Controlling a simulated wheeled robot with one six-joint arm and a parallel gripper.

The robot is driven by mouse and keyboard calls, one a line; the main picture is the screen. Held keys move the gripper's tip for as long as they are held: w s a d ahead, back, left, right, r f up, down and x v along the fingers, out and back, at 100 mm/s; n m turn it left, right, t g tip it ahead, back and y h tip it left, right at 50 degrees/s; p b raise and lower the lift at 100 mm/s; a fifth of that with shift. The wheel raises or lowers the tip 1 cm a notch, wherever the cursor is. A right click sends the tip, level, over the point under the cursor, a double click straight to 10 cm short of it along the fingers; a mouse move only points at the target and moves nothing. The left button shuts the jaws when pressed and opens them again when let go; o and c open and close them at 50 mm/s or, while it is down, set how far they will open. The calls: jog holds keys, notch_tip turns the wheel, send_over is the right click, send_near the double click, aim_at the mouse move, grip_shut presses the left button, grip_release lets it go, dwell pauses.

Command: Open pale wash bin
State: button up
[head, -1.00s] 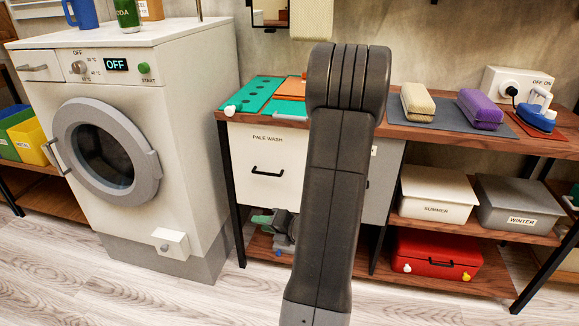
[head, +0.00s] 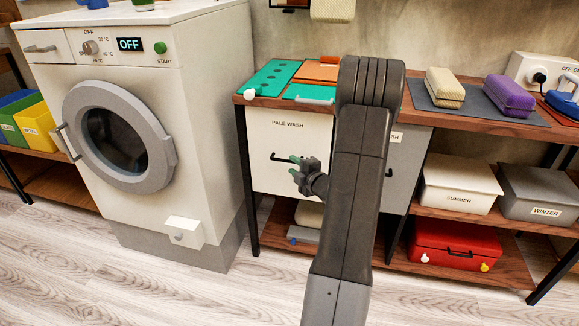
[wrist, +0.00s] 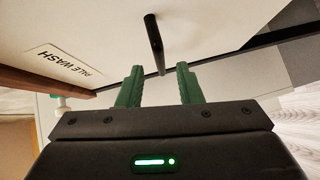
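The pale wash bin (head: 275,180) is a white front under the wooden counter, left of my arm in the head view, labelled PALE WASH. It looks closed. Its black bar handle (head: 279,157) is partly hidden by my gripper (head: 295,167), which is in front of it. In the wrist view the handle (wrist: 154,38) stands out from the white bin front (wrist: 105,30), ahead of my green fingers and in line with the gap between them. My gripper (wrist: 158,70) is open and empty. I cannot tell whether a fingertip touches the handle.
A washing machine (head: 210,110) stands left of the bin. A grey bin (head: 408,165) is right of it, partly behind my arm. The counter (head: 420,118) overhangs above. The floor (head: 260,295) in front is clear.

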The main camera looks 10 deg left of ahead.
jog(key=x, duration=0.3)
jog(key=shift+w+a, duration=0.25)
grip_shut()
